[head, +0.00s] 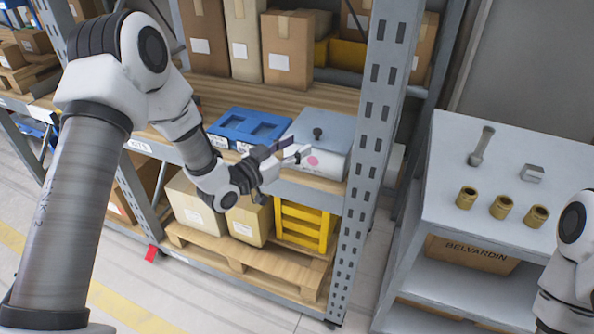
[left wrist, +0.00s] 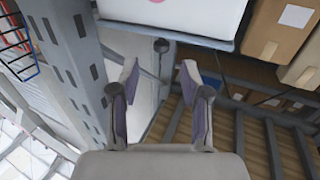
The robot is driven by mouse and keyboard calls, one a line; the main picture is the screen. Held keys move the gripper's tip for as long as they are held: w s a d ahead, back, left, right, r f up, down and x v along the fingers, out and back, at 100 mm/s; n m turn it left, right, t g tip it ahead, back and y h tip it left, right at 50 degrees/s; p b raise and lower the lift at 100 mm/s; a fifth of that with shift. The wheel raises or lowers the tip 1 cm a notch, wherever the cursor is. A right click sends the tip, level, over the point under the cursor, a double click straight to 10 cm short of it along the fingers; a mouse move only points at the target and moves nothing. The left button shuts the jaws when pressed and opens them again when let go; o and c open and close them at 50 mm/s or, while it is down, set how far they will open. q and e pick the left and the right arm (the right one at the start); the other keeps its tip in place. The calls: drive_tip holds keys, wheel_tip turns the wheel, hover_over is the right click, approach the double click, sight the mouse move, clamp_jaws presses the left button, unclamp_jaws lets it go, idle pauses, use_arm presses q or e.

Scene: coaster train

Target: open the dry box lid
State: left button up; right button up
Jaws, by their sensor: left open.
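The dry box (head: 318,160) is a white box with a pink round mark, standing on the wooden shelf by the grey upright. Its grey-blue lid (head: 335,125) lies flat on top and looks closed. A dark knob (head: 318,132) stands on the lid. My left gripper (head: 298,150) is open and empty in front of the box, at its left side, lower than the knob in the picture. My right gripper is out of view.
A blue tray (head: 248,128) sits left of the box. The perforated upright (head: 378,100) stands close on its right. Cardboard boxes (head: 288,48) stand behind. A yellow crate (head: 303,225) is below. At right, a grey table (head: 450,190) holds three brass-coloured cylinders (head: 502,206).

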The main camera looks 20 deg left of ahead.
use_arm(q)
drive_tip(key=shift+g, duration=0.5)
drive_tip(key=f, duration=0.1)
drive_tip(key=d+f, duration=0.1)
drive_tip(key=f, duration=0.2)
drive_tip(key=shift+s+d+f, duration=0.2)
drive_tip(key=shift+s, duration=0.2)
